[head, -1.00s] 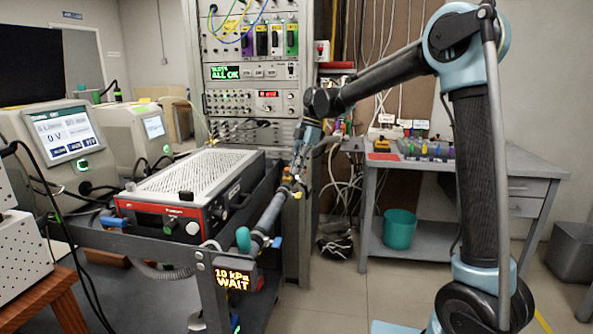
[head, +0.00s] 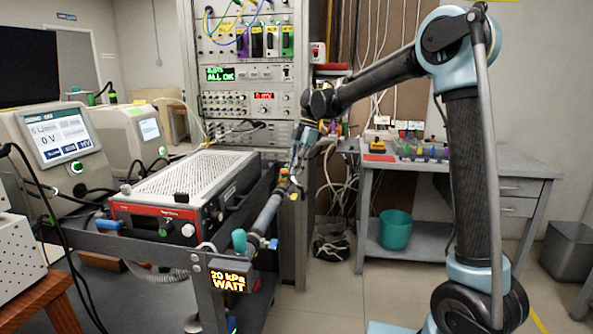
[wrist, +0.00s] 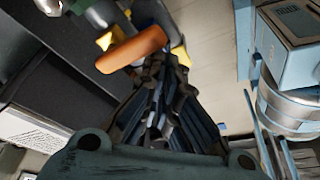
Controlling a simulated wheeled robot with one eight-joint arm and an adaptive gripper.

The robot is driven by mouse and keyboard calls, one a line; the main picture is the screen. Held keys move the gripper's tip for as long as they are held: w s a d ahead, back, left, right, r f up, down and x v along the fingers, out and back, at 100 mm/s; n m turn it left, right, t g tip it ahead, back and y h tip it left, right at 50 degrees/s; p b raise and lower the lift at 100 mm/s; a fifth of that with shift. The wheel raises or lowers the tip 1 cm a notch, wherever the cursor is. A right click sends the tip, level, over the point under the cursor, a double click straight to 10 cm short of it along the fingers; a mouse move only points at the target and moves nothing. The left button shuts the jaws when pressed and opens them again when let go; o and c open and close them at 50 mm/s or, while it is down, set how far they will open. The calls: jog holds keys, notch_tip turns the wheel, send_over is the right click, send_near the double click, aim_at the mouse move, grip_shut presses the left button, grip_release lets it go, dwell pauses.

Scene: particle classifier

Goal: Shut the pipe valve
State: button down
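A grey pipe (head: 266,214) slopes beside the cart, with a teal cap (head: 239,241) at its lower end. A small orange-red handle (head: 293,196) shows on its upper part, and I take it for the valve handle. In the wrist view an orange bar (wrist: 132,49) lies across the end of my gripper (wrist: 155,62), with yellow pieces on both sides. My gripper (head: 291,176) is down at the valve, pointing along the pipe. Whether the fingers grip the bar or only lie beside it is unclear. The valve body is mostly hidden.
A display (head: 230,280) on the cart post reads "20 kPa WAIT". A red-fronted instrument (head: 155,222) sits on the cart left of the pipe. An equipment rack (head: 245,105) stands behind. A grey workbench (head: 460,168) and teal bucket (head: 396,230) are at right.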

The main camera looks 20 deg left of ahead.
jog(key=shift+w, duration=0.25)
jog(key=a+v, duration=0.1)
jog(key=v, duration=0.8)
jog(key=shift+w+a+r, duration=0.25)
jog(key=shift+a+r, duration=0.2)
jog(key=shift+a, duration=0.2)
jog(key=s+d+f+m+t, duration=0.15)
jog(key=d+m, duration=0.25)
jog(key=d, duration=0.6)
jog(key=s+d+f+m, duration=0.1)
jog(key=s+d+m, duration=0.3)
jog(key=d, duration=0.7)
jog(key=s+d+f+m+t, duration=0.15)
jog(key=d+m, duration=0.35)
jog(key=d, duration=0.5)
jog(key=s+d+f+m+t+h, duration=0.2)
jog(key=s+d+f+m, duration=1.3)
jog(key=s+d+f, duration=0.4)
jog(key=shift+d+f+m, duration=0.3)
jog(key=shift+d+f, duration=0.15)
jog(key=shift+d, duration=0.15)
